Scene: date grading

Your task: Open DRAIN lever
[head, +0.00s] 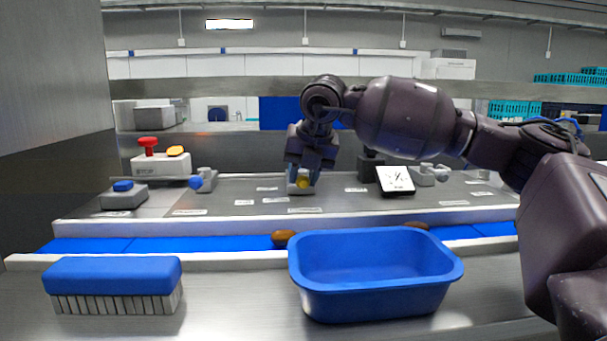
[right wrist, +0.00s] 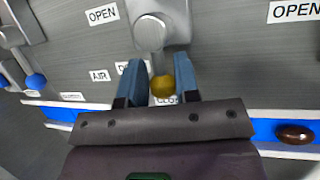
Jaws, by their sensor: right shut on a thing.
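The lever with the yellow knob (head: 303,182) stands on the grey panel near the middle of the head view. In the right wrist view its grey arm hangs down to the yellow knob (right wrist: 162,87), over a partly covered label that seems to read CLOSE. A label starting with D is mostly hidden beside it. An OPEN label (right wrist: 102,14) lies up and left of the lever. My right gripper (right wrist: 158,78) has its blue fingers on either side of the lever, shut on it just above the knob. My left gripper is not in view.
Nearer lie a blue belt (head: 150,244) with brown dates, a blue tub (head: 375,295) and a blue brush (head: 112,277). A small display (head: 395,180) stands right of the lever.

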